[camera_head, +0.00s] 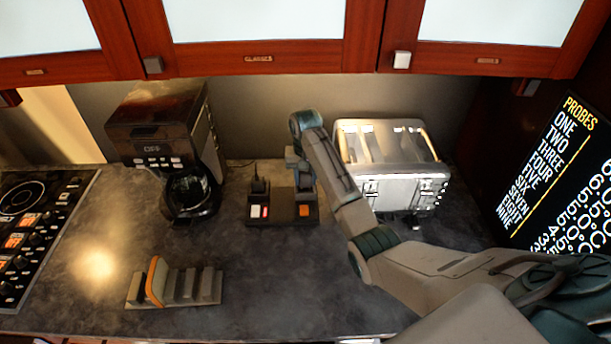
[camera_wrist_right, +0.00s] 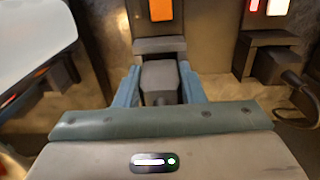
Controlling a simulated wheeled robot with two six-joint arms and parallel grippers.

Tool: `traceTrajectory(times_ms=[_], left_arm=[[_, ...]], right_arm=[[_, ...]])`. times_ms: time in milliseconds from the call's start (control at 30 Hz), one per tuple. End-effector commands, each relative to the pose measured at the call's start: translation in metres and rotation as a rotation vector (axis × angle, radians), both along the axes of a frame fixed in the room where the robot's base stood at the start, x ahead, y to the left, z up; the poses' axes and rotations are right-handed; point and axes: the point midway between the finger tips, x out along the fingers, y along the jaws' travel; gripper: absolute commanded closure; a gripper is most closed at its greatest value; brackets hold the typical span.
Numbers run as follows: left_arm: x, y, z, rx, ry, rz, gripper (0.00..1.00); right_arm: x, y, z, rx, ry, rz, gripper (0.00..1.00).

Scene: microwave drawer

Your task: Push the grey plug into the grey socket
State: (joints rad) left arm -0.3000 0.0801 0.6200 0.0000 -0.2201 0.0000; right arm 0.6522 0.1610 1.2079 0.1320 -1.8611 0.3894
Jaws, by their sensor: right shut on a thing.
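The grey plug (camera_wrist_right: 159,80) is between the two blue fingers of my right gripper (camera_wrist_right: 160,82), which is shut on it. In the head view my right gripper (camera_head: 301,176) reaches down over the right part of the dark socket strip (camera_head: 282,216). The grey socket (camera_wrist_right: 160,46) with its orange switch (camera_wrist_right: 161,10) is right in front of the plug in the wrist view. The plug's front meets or nearly meets it; I cannot tell whether its pins are inside. My left gripper is not in view.
Another dark plug (camera_head: 259,186) with a cord stands at the strip's left part, by a white and a red switch. A coffee maker (camera_head: 165,130) stands left, a toaster (camera_head: 392,165) close right. A rack (camera_head: 188,288) lies in front; the middle counter is clear.

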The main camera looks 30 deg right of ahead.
Motion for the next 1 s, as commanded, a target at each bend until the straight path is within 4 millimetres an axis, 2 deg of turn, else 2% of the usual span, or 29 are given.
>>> traceTrajectory(times_ms=[933,967,1000], left_arm=[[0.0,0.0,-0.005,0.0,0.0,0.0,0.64],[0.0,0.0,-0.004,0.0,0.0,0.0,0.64],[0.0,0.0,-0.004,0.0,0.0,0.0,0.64]], right_arm=[[0.0,0.0,-0.024,0.0,-0.001,0.0,0.88],[0.0,0.0,-0.024,0.0,-0.001,0.0,0.6],[0.0,0.0,-0.024,0.0,-0.001,0.0,0.52]])
